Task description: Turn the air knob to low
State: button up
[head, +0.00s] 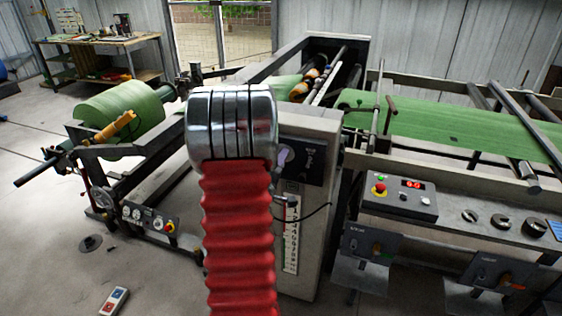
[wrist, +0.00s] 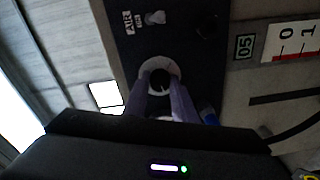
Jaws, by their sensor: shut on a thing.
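The air knob (wrist: 160,76) is a dark round knob on a pale ring, on a black panel (wrist: 190,45) marked "AIR" in the wrist view. My gripper (wrist: 160,90) has its two purplish fingers on either side of the knob, shut on it. The knob's pointer and the low mark are too dark to read. In the head view the black panel (head: 318,160) is on the grey machine post, and part of my gripper (head: 285,156) shows there. My arm hides the rest, and the knob is not visible in that view.
A small metal toggle (wrist: 154,18) and another dark round control (wrist: 207,25) sit near the knob. A numbered scale (head: 291,232) runs down the post, with a black cable beside it. A control box (head: 398,198) with a red button stands to the right.

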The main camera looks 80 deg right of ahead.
jog(key=n, duration=0.5)
jog(key=shift+a+f, duration=0.1)
jog(key=shift+f, duration=0.15)
jog(key=shift+n, duration=0.3)
jog(key=o, duration=0.7)
jog(key=shift+c, duration=0.2)
jog(key=o, duration=0.4)
jog(key=shift+r, duration=0.2)
jog(key=a, duration=0.8)
jog(key=w+a, duration=0.1)
jog(key=a, duration=0.3)
jog(key=shift+r, duration=0.25)
jog(key=shift+d, duration=0.1)
